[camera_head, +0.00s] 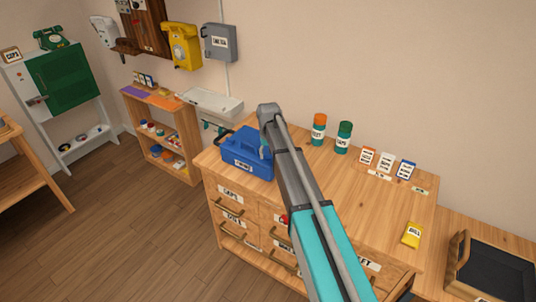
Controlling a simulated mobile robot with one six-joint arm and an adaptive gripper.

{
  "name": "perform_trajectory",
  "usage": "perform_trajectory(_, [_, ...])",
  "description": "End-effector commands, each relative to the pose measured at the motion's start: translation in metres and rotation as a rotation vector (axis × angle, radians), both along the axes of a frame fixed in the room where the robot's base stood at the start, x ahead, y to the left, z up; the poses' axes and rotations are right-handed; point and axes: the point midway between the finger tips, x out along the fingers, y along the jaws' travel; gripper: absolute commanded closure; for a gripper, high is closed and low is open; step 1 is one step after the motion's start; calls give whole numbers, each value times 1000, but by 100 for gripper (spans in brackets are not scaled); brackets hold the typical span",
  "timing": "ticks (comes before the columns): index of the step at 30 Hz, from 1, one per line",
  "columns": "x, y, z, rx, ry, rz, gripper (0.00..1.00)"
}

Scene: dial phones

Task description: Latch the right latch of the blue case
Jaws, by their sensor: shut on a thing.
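The blue case (247,160) stands on the left end of the wooden cabinet top, with a white label on its front and a handle toward its left side. Its lid looks down, but its right end is partly covered by my arm. My gripper (265,148) is at the right end of the case, shut on a part of it, mostly hidden by my own arm. The right latch cannot be made out, and neither can its position.
An orange-capped jar (319,128) and a green-capped jar (344,137) stand to the right of my arm. Small labelled boxes (367,159) and a yellow box (412,235) stand farther right. A dark tray (459,259) is at lower right.

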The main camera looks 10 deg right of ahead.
Motion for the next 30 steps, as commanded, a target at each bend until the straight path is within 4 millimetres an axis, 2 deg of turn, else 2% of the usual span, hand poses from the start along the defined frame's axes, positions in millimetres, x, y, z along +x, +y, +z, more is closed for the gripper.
perform_trajectory(18, [0,0,0,0,0,-570,88])
perform_trajectory(30, [0,0,0,1,0,-770,88])
